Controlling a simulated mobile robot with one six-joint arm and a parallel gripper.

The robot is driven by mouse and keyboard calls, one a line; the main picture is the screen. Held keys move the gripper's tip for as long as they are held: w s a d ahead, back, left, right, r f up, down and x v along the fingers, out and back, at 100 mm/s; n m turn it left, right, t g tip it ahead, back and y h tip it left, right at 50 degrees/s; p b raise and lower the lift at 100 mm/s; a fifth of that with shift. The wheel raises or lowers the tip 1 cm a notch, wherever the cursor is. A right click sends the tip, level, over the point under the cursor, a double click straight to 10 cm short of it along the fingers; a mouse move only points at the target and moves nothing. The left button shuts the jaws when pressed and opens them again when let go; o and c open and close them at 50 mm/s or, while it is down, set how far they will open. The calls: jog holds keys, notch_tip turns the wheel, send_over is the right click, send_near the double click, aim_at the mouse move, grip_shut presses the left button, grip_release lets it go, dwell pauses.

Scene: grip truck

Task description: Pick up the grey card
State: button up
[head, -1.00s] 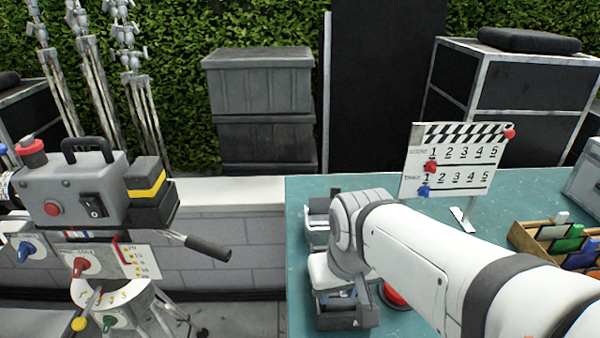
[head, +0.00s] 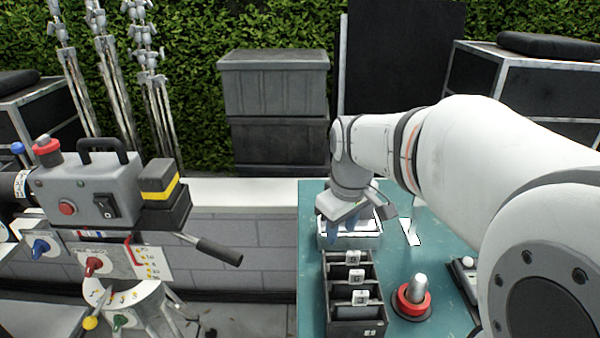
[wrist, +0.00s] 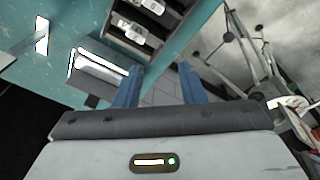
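No grey card can be made out in the head or wrist view now. The wooden tray of coloured cards seen earlier at the right of the table is hidden behind my arm. My gripper (head: 361,222) is over the far left of the teal table (head: 312,270), above a small pale tray (head: 372,238). In the wrist view its two blue fingers (wrist: 158,84) are spread apart with nothing between them.
A black slotted box (head: 330,300) with white tags stands at the table's left edge, beside a red-based grey knob (head: 412,297). A white strip (head: 411,232) lies farther back.

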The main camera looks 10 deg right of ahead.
jog(key=w+d+n+g, duration=0.1)
jog(key=w+d+n, duration=0.4)
jog(key=w, duration=0.7)
jog(key=n, duration=0.5)
send_near(366, 214)
jog(key=shift+g, duration=0.4)
jog(key=a+r, duration=0.1)
jog(key=w+a, duration=0.1)
jog(key=a, duration=0.1)
jog(key=a+r, duration=0.1)
jog(key=a, duration=0.1)
jog(key=shift+w+r, duration=0.25)
jog(key=shift+r, duration=0.05)
jog(key=shift+w+f+n, duration=0.1)
jog(key=shift+f+n, duration=0.2)
jog(key=shift+w+f+p, duration=0.1)
jog(key=shift+f+p, duration=0.25)
jog(key=shift+f, duration=1.4)
jog(key=shift+w+f+p, duration=0.15)
jog(key=shift+f+p, duration=0.15)
jog(key=shift+f, duration=1.5)
grip_shut()
